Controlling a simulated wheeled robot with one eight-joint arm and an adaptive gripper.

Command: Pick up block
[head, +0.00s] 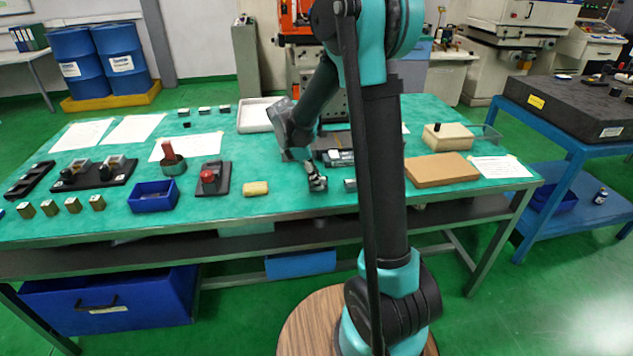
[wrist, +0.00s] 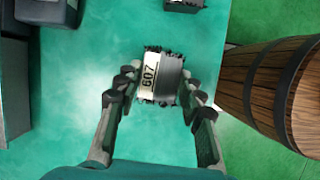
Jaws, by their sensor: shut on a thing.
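A grey block with a pale label reading 607 (wrist: 162,78) sits between my fingertips in the wrist view. My gripper (wrist: 158,88) is shut on it, one finger on each side. In the head view my gripper (head: 317,183) points down near the front edge of the green table, and the block is mostly hidden by the fingers. I cannot tell whether the block touches the table. Another small grey block (head: 350,184) lies just to the right; a dark block also shows at the top of the wrist view (wrist: 183,5).
The green table (head: 285,204) also holds a yellow block (head: 256,188), a black stand with a red knob (head: 209,179), a blue bin (head: 153,196) and a brown board (head: 441,169). A dark device (head: 340,157) lies behind my gripper. The table's front edge is close.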

